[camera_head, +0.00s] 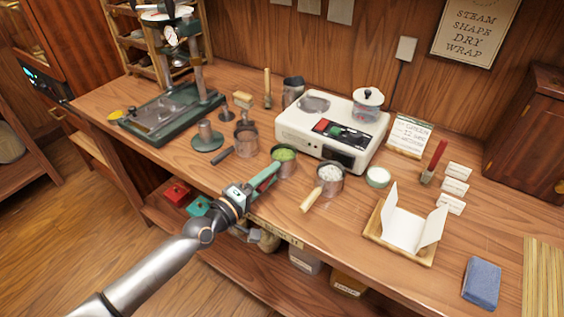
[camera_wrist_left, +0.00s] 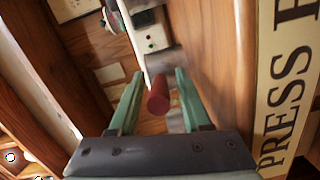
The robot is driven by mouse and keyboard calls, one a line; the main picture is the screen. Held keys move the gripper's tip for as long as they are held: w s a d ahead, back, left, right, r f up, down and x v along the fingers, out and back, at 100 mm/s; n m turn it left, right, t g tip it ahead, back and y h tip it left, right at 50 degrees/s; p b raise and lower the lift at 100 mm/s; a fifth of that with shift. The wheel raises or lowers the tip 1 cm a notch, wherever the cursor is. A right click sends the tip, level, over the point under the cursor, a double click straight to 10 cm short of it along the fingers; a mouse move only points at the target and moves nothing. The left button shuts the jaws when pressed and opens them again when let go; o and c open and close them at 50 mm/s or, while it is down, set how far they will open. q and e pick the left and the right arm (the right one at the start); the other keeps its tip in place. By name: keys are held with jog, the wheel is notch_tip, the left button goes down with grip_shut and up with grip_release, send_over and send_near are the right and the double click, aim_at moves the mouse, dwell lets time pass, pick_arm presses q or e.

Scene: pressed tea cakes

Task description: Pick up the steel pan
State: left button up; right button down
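Several small metal pans stand on the wooden bench. A steel-coloured pan with green contents (camera_head: 284,155) stands right at the tips of my left gripper (camera_head: 268,176). A pan with white contents and a pale wooden handle (camera_head: 329,174) stands to its right, and a pan with a dark handle (camera_head: 246,138) to its left. In the left wrist view, the green fingers of my left gripper (camera_wrist_left: 157,92) are open on either side of a dark red handle end (camera_wrist_left: 158,98), with gaps showing. My right gripper is not in view.
A white scale (camera_head: 300,125) stands behind the pans. A green press (camera_head: 165,115) is at the back left. A wooden tray with white paper (camera_head: 380,235) and a blue cloth (camera_head: 481,283) lie at the right. The bench's front edge runs just below my left gripper.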

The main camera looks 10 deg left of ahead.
pick_arm(q)
grip_shut()
dwell(1.0)
jog(key=shift+r, duration=0.1)
